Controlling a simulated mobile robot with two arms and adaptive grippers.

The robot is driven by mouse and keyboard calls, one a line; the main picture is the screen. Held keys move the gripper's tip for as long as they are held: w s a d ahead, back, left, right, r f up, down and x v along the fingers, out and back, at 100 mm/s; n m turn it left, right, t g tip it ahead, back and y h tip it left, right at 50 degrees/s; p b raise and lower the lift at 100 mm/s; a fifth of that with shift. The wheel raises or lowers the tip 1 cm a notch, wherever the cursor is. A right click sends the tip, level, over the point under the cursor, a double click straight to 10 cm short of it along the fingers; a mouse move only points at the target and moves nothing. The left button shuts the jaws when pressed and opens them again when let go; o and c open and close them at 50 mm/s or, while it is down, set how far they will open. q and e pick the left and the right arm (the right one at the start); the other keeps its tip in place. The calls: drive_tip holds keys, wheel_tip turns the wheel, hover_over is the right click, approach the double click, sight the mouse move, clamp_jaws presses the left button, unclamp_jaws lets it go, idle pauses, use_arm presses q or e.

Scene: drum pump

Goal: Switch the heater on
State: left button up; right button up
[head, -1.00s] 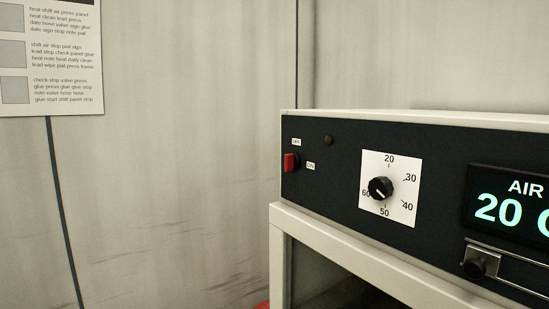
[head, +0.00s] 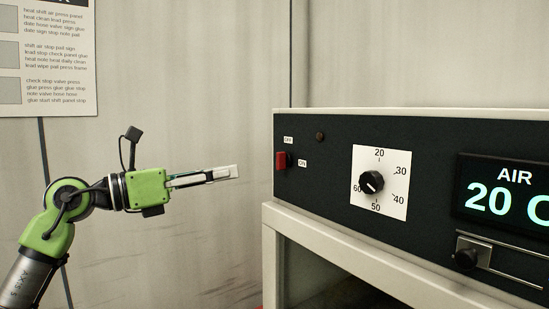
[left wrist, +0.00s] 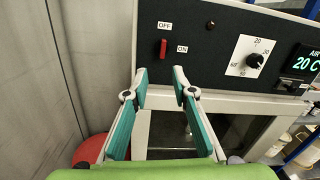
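The heater's dark front panel (head: 330,185) has a small red switch (head: 282,160) at its left end. An OFF label is above the switch and an ON label is to its right. The switch also shows in the left wrist view (left wrist: 163,48), standing upright below OFF. A small lamp (head: 320,137) on the panel looks dark. My left gripper (head: 236,171) is left of the panel, apart from the switch and slightly lower in the picture. In the left wrist view its two fingertips (left wrist: 161,72) are apart with nothing between them. My right gripper is not in view.
A black dial (head: 371,182) on a white scale sits right of the switch. A display (head: 505,191) reads AIR 20, and a sliding latch (head: 467,254) is below it. A wall sign (head: 45,60) hangs at left. A red object (left wrist: 90,150) stands low beside the heater.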

sight(277, 154)
use_arm(q)
drive_tip(key=shift+m+y, duration=0.5)
drive_tip(key=shift+m, duration=0.3)
drive_tip(key=w+d+r+p, duration=0.1)
drive_tip(key=w+d+p, duration=0.1)
drive_tip(key=d, duration=0.1)
drive_tip(key=w+d+r+p, duration=0.1)
drive_tip(key=w+d+p, duration=0.1)
drive_tip(key=d, duration=0.1)
drive_tip(key=w+d+r+p, duration=0.1)
drive_tip(key=w+d, duration=0.1)
drive_tip(key=d, duration=0.2)
drive_tip(key=shift+d+p, duration=0.1)
drive_tip(key=shift+p, duration=0.3)
drive_tip(key=shift+w+d, duration=0.15)
drive_tip(key=shift+d, duration=0.1)
clamp_jaws()
